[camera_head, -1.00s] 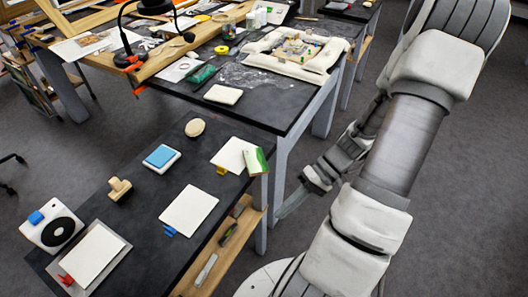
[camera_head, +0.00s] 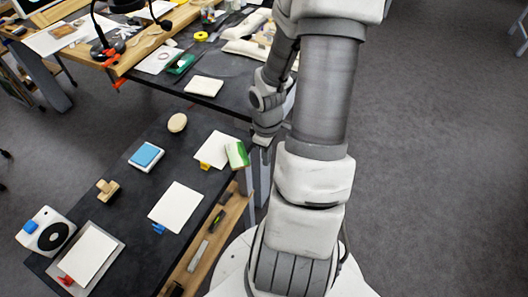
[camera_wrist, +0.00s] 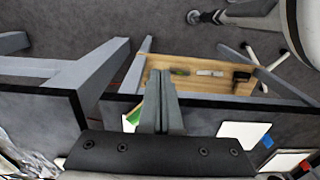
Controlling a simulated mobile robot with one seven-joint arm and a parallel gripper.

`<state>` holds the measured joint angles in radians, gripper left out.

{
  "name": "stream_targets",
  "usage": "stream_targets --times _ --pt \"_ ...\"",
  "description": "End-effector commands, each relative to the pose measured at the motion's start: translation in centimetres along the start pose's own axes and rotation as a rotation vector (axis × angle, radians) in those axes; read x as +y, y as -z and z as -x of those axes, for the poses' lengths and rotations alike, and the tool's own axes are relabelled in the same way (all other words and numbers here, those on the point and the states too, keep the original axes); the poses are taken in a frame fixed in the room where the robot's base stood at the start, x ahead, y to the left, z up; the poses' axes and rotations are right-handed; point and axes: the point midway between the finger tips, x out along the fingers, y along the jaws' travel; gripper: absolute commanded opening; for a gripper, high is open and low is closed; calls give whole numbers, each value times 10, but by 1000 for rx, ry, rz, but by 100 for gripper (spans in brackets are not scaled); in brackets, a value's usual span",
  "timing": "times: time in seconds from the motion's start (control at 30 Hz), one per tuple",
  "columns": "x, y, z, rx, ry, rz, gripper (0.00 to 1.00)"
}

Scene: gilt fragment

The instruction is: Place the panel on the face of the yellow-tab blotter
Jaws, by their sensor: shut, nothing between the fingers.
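The yellow-tab blotter (camera_head: 212,149) is a white sheet with a yellow tab at its near edge, flat on the dark near table. A green-and-white block (camera_head: 237,154) stands at its right edge and hides part of that side; it also shows partly in the wrist view (camera_wrist: 131,118), behind my fingers. I cannot tell which thing is the panel. My gripper (camera_head: 263,141) is just right of the block, near the table's far right corner. In the wrist view my gripper (camera_wrist: 160,85) has its fingers together and empty.
A blue-tab blotter (camera_head: 176,206) and a red-tab sheet (camera_head: 88,254) lie nearer. A blue pad (camera_head: 146,156), an oval tan piece (camera_head: 177,122), a wooden block (camera_head: 108,190) and a white device (camera_head: 45,233) share the table. A wooden shelf (camera_head: 205,245) is below. A cluttered bench stands behind.

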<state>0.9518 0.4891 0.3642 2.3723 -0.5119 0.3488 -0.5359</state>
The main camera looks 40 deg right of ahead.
Motion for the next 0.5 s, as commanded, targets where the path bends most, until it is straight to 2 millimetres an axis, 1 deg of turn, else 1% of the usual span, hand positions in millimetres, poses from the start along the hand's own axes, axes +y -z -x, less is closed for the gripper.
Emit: stream_targets --times 0.03,0.23,0.27,0.3,0.4,0.5 --pt "-1 0 -18 -2 4 1 0" --pt "-1 0 -59 -2 3 2 0" --pt "0 3 -60 0 1 1 0" --pt "0 12 -55 2 0 3 0" --pt "0 26 -54 2 0 2 0" --pt "0 34 -54 0 0 0 0"
